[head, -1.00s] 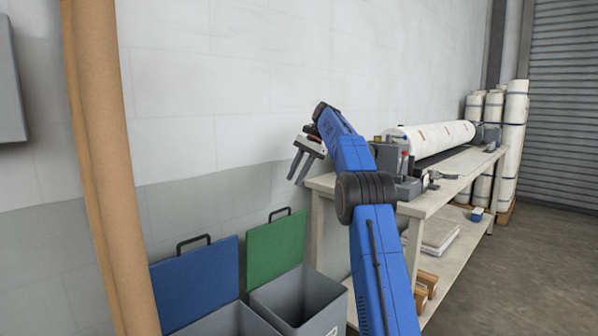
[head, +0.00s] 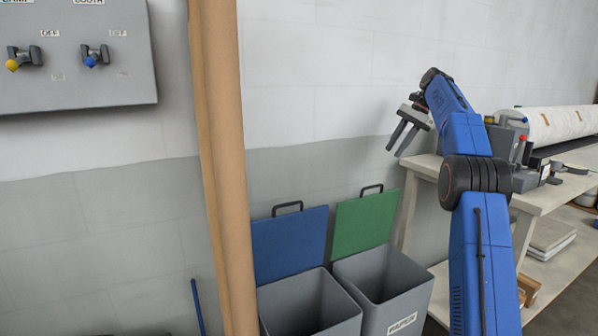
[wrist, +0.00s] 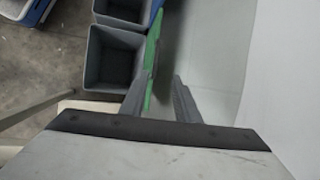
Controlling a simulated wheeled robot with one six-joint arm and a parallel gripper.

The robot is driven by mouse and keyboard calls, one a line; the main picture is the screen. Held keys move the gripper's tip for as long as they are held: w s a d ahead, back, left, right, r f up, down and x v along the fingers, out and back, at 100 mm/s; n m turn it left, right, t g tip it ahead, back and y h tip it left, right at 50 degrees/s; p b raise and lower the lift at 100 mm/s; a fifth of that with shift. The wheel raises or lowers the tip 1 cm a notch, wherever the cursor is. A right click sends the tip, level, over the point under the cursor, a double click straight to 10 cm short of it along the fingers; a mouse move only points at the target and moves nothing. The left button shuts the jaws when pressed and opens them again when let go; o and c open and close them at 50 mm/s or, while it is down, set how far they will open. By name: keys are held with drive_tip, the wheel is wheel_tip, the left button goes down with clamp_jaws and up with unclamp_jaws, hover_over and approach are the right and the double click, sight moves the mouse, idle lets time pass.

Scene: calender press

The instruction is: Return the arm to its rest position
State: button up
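My blue arm (head: 470,200) rises at the right of the head view, bent at its black joint. My gripper (head: 397,139) hangs at its end, tilted down to the left, above the green-lidded bin and in front of the wall. Its two grey fingers are apart with nothing between them. In the wrist view the fingers (wrist: 165,95) are spread, with the green lid behind them.
Two open grey bins, one with a blue lid (head: 290,245) and one with a green lid (head: 364,224), stand below. A brown upright roll (head: 220,170) and a grey switch panel (head: 75,95) are left. A workbench (head: 425,168) with a roller press stands right.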

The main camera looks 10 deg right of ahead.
drive_tip(key=s+a+r+n+h, duration=0.1)
drive_tip(key=s+a+r, duration=0.1)
drive_tip(key=s+a, duration=0.25)
drive_tip(key=s+a+r+n, duration=0.1)
drive_tip(key=s+a+r, duration=0.25)
drive_tip(key=s, duration=0.25)
drive_tip(key=s+a+f+n+t+h, duration=0.1)
drive_tip(key=s+a+f+n, duration=0.15)
drive_tip(key=s, duration=0.55)
drive_tip(key=s+a+f+n+h, duration=0.1)
drive_tip(key=s+a, duration=0.3)
drive_tip(key=s, duration=0.4)
drive_tip(key=s+a+f+n+t+h, duration=0.1)
drive_tip(key=s+f+n, duration=0.3)
drive_tip(key=s+f, duration=0.8)
drive_tip(key=s+a+f+n+t+h, duration=0.1)
drive_tip(key=s+a+f+n, duration=0.1)
drive_tip(key=s+f, duration=1.1)
drive_tip(key=s+n, duration=0.1)
drive_tip(key=s, duration=0.7)
drive_tip(key=shift+a+f+n, duration=0.15)
drive_tip(key=shift+a+n, duration=0.2)
